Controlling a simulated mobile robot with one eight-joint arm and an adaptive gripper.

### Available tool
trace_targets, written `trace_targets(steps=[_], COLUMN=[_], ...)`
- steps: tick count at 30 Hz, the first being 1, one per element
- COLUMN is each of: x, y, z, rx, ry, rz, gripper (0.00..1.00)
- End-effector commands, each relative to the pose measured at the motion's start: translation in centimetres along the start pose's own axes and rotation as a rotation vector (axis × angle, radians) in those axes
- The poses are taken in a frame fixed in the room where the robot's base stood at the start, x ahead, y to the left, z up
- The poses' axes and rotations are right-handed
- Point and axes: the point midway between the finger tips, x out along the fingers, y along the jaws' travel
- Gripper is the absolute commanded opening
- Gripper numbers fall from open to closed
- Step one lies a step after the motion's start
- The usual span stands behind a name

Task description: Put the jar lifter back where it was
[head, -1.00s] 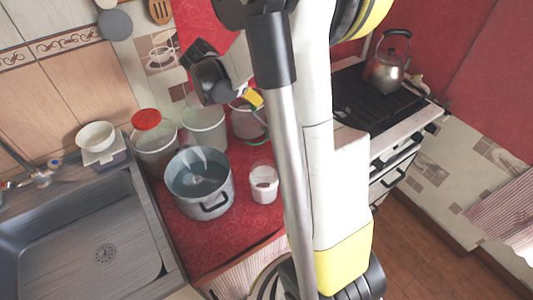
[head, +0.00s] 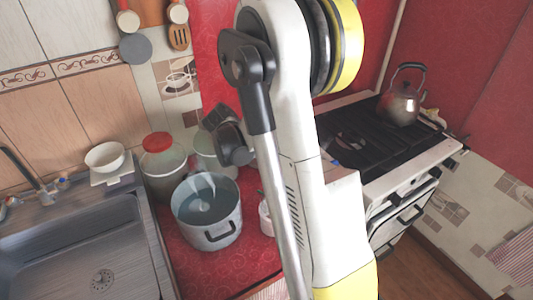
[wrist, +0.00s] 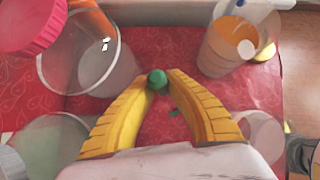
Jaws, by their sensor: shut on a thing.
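In the wrist view, the two yellow fingers of my gripper (wrist: 165,88) are closed on a small green piece (wrist: 157,78), which looks like part of the jar lifter. Small dark green bits show just beyond the fingers; the rest of the jar lifter cannot be made out. My gripper is above the red counter cloth, between clear containers. In the head view my own arm hides the fingers and the jar lifter. A grey pot (head: 207,232) with a dark handle stands on the counter there, left of my arm.
A red-lidded jar (head: 160,170) stands behind the pot, with another clear container beside it. A white tub (head: 266,218) is partly hidden by my arm. The wrist view shows a cup (wrist: 222,52) at upper right. The sink (head: 75,255) is left, the stove and kettle (head: 401,103) right.

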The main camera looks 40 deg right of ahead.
Motion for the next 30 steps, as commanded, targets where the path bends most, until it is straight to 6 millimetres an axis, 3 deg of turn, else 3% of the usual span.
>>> trace_targets(steps=[1, 3, 14, 30], x=[0.1, 0.1, -0.4, -10.9], y=[0.0, 0.0, 0.0, 0.0], z=[-0.1, -0.1, 0.1, 0.2], rx=[0.000, 0.000, -0.001, -0.002], ry=[0.000, 0.000, 0.000, -0.001], rz=[0.000, 0.000, 0.000, 0.001], gripper=[0.19, 0.33, 0.33, 0.33])
